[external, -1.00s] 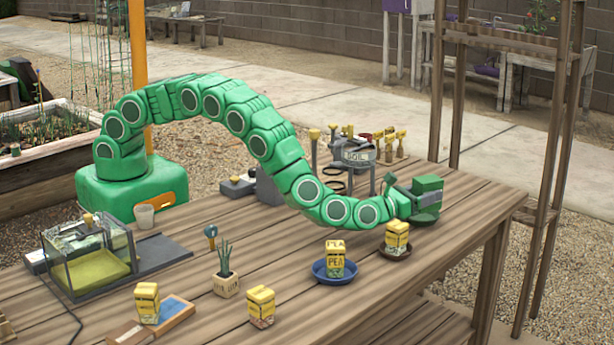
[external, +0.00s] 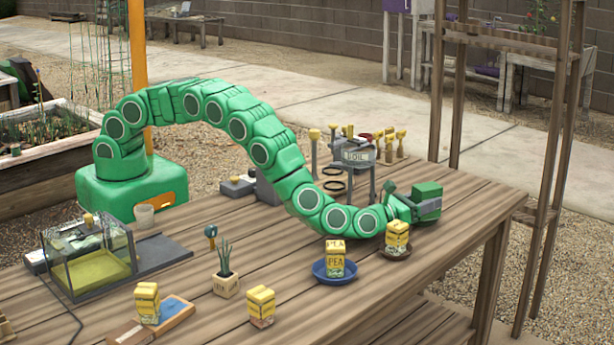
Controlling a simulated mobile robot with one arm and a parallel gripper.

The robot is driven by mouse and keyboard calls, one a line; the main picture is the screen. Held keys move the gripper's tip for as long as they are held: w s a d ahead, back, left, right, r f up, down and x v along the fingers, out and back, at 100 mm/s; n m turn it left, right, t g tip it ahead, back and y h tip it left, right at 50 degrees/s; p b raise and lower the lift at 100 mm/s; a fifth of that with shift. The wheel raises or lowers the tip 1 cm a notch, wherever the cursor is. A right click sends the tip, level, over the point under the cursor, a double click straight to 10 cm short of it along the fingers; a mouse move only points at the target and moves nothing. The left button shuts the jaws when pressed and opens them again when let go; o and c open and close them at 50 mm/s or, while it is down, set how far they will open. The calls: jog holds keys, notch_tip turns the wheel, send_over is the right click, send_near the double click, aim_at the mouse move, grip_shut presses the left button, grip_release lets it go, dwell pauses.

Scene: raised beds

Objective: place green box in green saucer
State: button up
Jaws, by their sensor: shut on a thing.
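My gripper (external: 404,206) is at the far right end of my green arm, over the right part of the wooden table. It is shut on a green box (external: 428,190) with a greyish side. I cannot tell whether the green box touches the table. I cannot make out a green saucer; it may be hidden behind the gripper or box.
A blue saucer (external: 320,273) holds another yellow box (external: 336,259). Further yellow boxes (external: 261,306) (external: 147,302) and a potted plant (external: 225,285) stand towards the front. The table's right end is clear.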

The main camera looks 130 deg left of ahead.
aim_at(416, 201)
jog(key=o, duration=1)
jog(key=shift+s+f, duration=0.1)
jog(key=shift+f, duration=0.35)
jog(key=shift+o, duration=1)
jog(key=shift+f, duration=0.15)
jog(key=shift+r, duration=0.5)
jog(key=d, duration=0.2)
jog(key=s, duration=0.1)
jog(key=shift+d+r, duration=0.25)
jog(key=shift+d, duration=0.15)
notch_tip(416, 201, up, 5)
jog(key=shift+r, duration=0.9)
